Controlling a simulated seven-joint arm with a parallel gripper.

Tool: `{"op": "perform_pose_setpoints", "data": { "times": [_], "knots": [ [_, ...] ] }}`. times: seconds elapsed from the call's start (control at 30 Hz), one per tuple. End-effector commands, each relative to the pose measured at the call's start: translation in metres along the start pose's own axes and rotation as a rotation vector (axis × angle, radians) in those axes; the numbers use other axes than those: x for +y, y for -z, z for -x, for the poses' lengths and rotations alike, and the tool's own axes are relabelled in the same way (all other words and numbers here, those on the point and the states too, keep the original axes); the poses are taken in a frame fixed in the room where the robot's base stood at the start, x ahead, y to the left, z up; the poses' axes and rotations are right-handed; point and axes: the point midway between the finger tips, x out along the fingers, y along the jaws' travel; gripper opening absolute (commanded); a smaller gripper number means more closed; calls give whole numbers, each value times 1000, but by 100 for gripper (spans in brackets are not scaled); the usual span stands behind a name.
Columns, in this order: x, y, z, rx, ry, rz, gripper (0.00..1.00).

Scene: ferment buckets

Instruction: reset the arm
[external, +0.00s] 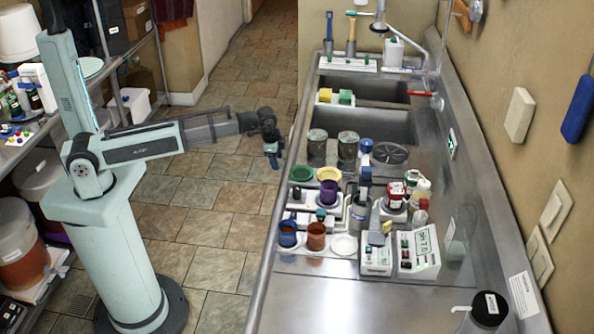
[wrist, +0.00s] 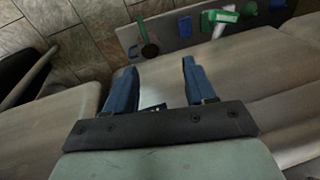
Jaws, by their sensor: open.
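My arm reaches out level over the tiled floor from its pale green column in the external view. My gripper (external: 273,162) hangs at the end of it, pointing down, just left of the metal counter's edge and apart from it. In the wrist view, my gripper (wrist: 158,78) shows two blue fingers spread wide with nothing between them. The gripper is open and empty.
The metal counter (external: 310,300) bears cups, jars and small devices right of my gripper. Shelves with buckets (external: 20,240) stand at the left. Tiled floor (external: 205,205) lies clear between. A grey strip with green and blue items (wrist: 175,35) shows in the wrist view.

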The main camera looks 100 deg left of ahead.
Motion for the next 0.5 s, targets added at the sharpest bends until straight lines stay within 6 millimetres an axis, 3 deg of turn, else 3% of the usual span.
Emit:
{"op": "perform_pose_setpoints", "data": {
  "times": [0.2,0.5],
  "knots": [
    [52,-26,-62,-69,-48,-2,55],
    [129,-72,-136,-169,-109,-5,55]
  ]
}}
